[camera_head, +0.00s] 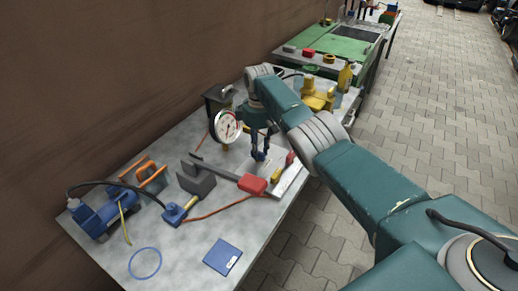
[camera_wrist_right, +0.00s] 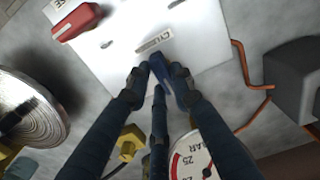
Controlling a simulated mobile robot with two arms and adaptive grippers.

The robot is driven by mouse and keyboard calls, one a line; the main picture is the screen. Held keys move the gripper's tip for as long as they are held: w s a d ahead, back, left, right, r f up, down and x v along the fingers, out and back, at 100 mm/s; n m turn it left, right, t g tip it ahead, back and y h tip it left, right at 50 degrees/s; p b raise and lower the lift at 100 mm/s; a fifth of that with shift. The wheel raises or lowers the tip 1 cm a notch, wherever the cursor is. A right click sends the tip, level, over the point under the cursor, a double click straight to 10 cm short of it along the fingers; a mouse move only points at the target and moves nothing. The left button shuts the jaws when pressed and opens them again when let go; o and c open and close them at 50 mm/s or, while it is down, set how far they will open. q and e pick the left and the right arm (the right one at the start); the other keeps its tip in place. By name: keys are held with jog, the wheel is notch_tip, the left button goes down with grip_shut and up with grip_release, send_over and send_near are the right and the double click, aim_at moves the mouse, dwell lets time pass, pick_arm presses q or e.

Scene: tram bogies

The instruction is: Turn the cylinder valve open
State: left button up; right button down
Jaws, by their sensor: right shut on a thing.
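A white valve panel (camera_wrist_right: 110,65) lies on the bench and also shows in the head view (camera_head: 287,181). A label (camera_wrist_right: 155,41) on it seems to begin "CYL". Just below that label, my right gripper (camera_wrist_right: 162,78) is shut on a small blue part, apparently the cylinder valve's handle (camera_wrist_right: 158,62). The fingers hide much of it, so its turn angle cannot be told. In the head view the right gripper (camera_head: 259,155) points down at the panel. A red handle (camera_wrist_right: 80,20) sits elsewhere on the panel. My left gripper is not in view.
A round pressure gauge (camera_head: 228,127) stands close to the right gripper. A brown wall runs along the left.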

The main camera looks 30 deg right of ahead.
jog(key=shift+w+r, duration=0.15)
jog(key=c, duration=1.5)
grip_release()
notch_tip(320, 180, up, 12)
jog(key=shift+f, duration=0.1)
